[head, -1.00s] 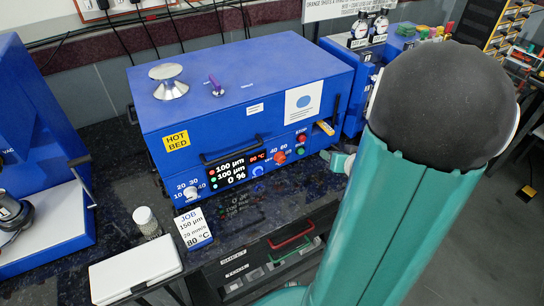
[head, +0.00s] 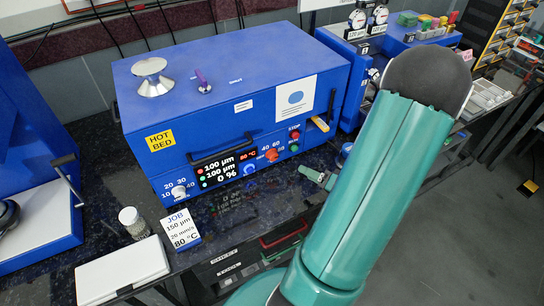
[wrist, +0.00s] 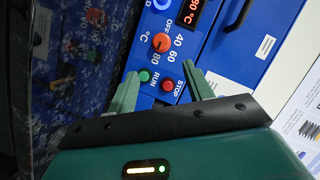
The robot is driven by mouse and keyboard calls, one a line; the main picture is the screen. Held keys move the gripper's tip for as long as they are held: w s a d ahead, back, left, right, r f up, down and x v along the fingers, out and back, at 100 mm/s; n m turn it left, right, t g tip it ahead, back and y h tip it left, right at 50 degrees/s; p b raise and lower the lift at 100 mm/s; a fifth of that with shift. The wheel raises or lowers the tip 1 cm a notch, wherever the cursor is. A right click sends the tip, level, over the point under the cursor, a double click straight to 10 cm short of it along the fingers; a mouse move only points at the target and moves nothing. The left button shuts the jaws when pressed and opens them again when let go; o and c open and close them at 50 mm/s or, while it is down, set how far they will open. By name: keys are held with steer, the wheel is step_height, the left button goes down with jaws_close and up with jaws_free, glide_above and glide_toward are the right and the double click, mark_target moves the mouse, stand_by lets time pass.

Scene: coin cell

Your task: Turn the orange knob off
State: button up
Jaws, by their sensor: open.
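The orange knob (head: 271,155) is on the blue hot bed machine's (head: 235,85) front panel, among the markings 40, 60 and 80. The wrist view shows the knob (wrist: 161,42) beyond my fingers, with OFF printed next to it; its pointer direction is too small to tell. My gripper (head: 318,178) is low in front of the panel's right end. In the wrist view my gripper (wrist: 160,88) is open, fingers spread and nothing between them held. The knob is clear of both fingers. The red display (wrist: 203,12) beside it reads 80 °C.
The red STOP button (wrist: 168,85) and green RUN button (wrist: 144,75) sit close to my fingers. A blue knob (head: 249,169) and white knob (head: 179,192) are left of the orange one. A black handle (head: 220,148) sticks out above the display. A job card (head: 181,229) stands in front.

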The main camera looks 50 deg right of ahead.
mark_target(275, 158)
steer(key=x, duration=1.3)
steer(key=shift+w+a, duration=0.1)
steer(key=shift+w, duration=0.15)
steer(key=c, duration=1)
